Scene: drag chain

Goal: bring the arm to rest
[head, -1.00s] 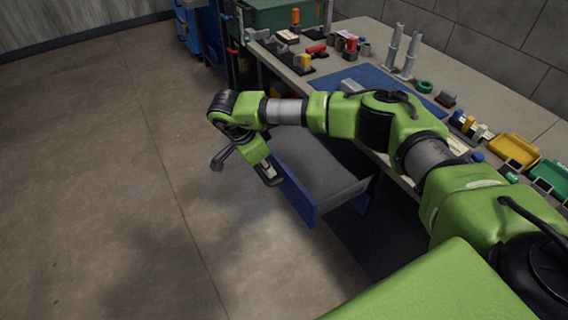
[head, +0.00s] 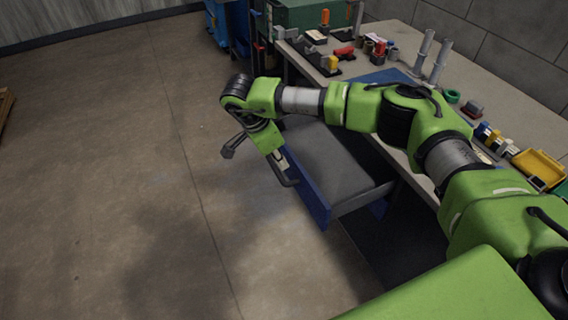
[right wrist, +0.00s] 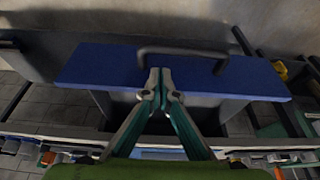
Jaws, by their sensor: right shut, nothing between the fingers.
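My right arm reaches in from the right in the head view, over the workbench and an open drawer. My right gripper (head: 281,163) points down at the drawer's blue front (head: 309,192). In the right wrist view the gripper's fingertips (right wrist: 160,73) are together with nothing between them. They appear next to the dark bar handle (right wrist: 185,51) on the blue drawer front (right wrist: 110,66). I cannot tell whether they touch it. The drawer's grey inside (head: 335,165) looks empty where visible. My left gripper is not in view.
The workbench (head: 505,85) holds a blue mat (head: 392,76), two grey upright cylinders (head: 438,62), a green ring (head: 452,96), a yellow bin (head: 538,165) and several small parts. A green box (head: 298,14) stands at the far end. Floor left of the drawer is clear.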

